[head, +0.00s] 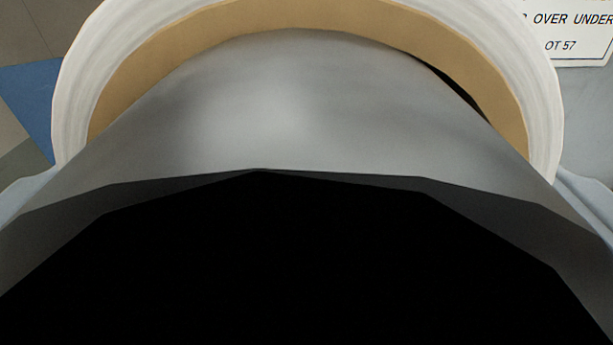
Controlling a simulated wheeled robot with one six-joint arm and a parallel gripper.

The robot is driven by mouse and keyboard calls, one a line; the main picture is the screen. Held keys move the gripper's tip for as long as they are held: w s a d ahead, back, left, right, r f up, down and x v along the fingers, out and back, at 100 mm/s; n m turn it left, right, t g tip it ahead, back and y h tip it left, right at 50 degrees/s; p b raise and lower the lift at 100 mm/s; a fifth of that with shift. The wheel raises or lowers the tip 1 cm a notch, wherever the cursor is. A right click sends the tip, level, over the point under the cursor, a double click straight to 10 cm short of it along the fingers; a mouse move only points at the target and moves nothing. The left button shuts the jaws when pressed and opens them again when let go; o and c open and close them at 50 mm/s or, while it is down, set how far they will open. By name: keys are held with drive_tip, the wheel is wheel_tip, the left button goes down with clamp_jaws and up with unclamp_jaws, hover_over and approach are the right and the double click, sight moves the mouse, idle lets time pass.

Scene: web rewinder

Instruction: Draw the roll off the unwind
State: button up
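The roll (75,95) shows as a white ring arching across the top of the head view, cut off by the top edge. Its tan core (290,14) lines the inside of the ring. A wide grey cylinder (270,105) fills the middle, with the core curving around its far end. A dark gap shows between cylinder and core at the upper right. I cannot tell whether they touch elsewhere. The near end of the cylinder is black and fills the bottom. No gripper fingers show, and the lower part of the roll is hidden.
A white sign (570,30) with black lettering, partly reading "OVER UNDER", is at the upper right. A blue patch (35,95) and grey-brown floor-like areas lie at the left. Pale grey-blue parts show at both side edges beside the cylinder.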

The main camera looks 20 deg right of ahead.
drive_tip(key=shift+w, duration=0.15)
drive_tip(key=c, duration=1.3)
drive_tip(key=shift+o, duration=0.2)
